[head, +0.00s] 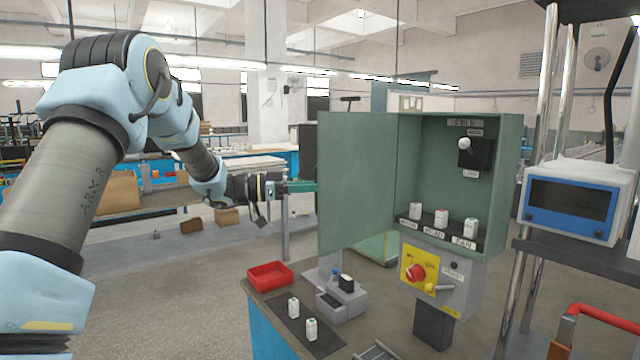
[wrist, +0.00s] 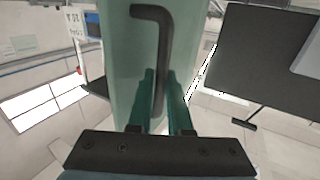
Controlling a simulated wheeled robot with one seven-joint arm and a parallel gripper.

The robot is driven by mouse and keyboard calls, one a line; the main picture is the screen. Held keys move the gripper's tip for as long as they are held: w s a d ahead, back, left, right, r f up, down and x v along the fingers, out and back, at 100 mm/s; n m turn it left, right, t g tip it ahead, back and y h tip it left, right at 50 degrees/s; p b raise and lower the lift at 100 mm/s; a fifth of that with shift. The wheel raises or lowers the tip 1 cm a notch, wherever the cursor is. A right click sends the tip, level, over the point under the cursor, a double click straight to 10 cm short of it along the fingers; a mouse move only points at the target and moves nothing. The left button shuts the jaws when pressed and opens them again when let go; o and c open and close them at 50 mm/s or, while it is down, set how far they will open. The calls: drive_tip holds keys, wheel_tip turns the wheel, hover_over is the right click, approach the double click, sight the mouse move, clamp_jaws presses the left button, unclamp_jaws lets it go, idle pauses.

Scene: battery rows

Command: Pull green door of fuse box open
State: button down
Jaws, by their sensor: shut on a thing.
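The green door (head: 352,185) of the fuse box (head: 468,160) stands swung out to the left, and the inside of the box shows. My gripper (head: 312,186) is at the door's outer left edge in the head view. In the wrist view, my gripper's green fingers (wrist: 163,78) are shut on the dark bent door handle (wrist: 154,14), whose lower bar runs between them. The green door (wrist: 126,55) fills the middle behind the handle. The handle is hidden in the head view.
Inside the box are several white fuses (head: 441,219) and a black switch (head: 474,152). Below it is a yellow panel with a red knob (head: 415,272). A red tray (head: 270,274) sits on the bench under the door. A blue-framed meter (head: 570,203) stands at right.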

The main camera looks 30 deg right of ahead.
drive_tip(key=shift+w+g, duration=0.3)
drive_tip(key=shift+w, duration=0.05)
drive_tip(key=c, duration=0.8)
unclamp_jaws()
drive_tip(key=shift+d, duration=0.1)
drive_tip(key=shift+c, duration=0.2)
drive_tip(key=b+v, duration=0.4)
drive_tip(key=v, duration=0.6)
drive_tip(key=shift+w+a, duration=0.15)
drive_tip(key=shift+a, duration=0.25)
